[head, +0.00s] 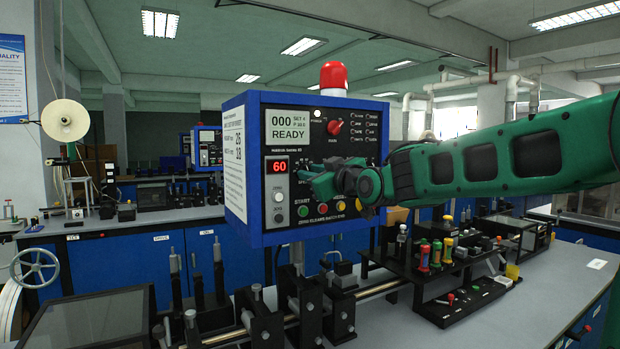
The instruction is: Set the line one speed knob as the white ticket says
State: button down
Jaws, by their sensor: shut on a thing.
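The blue control box (312,234) stands on a post over the bench. Its grey display (289,124) reads 000 and READY, and a red readout (278,167) below shows 60. My gripper (318,180) is at the panel's front, right of that readout, shut on what seems to be the speed knob. The jaws hide the knob and its marks. White paper (234,160) covers the box's left side, seen at a slant; it has large figures, but I cannot tell if it is the ticket. A red selector knob (334,127) is higher up, clear of my gripper.
A red beacon (333,77) tops the box. Green, red and amber buttons (322,209) line its lower edge, below my gripper. Rollers and a rail (300,310) run beneath. A black rack (450,270) with coloured-handled tools stands at right.

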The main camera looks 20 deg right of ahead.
jog(key=shift+f+m, duration=0.2)
jog(key=shift+m, duration=0.3)
jog(key=shift+r, duration=0.15)
jog(key=c, duration=1.8)
grip_release()
jog(key=shift+c, duration=0.2)
jog(key=v, duration=1)
jog(key=shift+s, duration=0.3)
jog(key=shift+d, duration=0.15)
